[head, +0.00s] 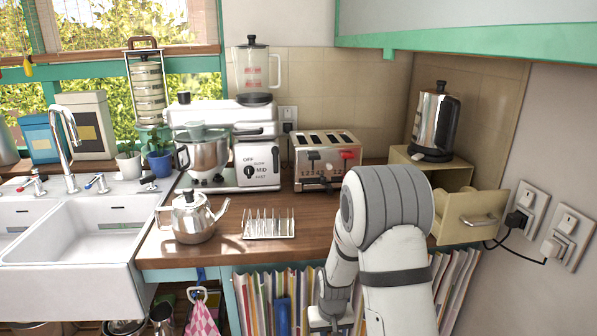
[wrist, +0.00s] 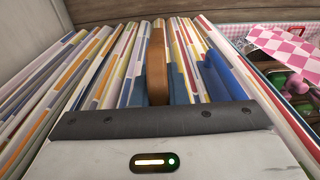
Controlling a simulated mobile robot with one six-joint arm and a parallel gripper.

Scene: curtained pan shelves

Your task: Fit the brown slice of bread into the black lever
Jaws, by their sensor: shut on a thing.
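The toaster (head: 325,176) stands on the counter behind my arm. Its black lever (head: 314,156) is on the left of its front, and a red lever (head: 347,155) is on the right. Its slots look empty.
A wire rack (head: 268,224) and a kettle (head: 193,217) stand near the counter's front edge. An open drawer (head: 470,215) juts out right of my arm. A pink checked cloth (head: 203,318) hangs at the left.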

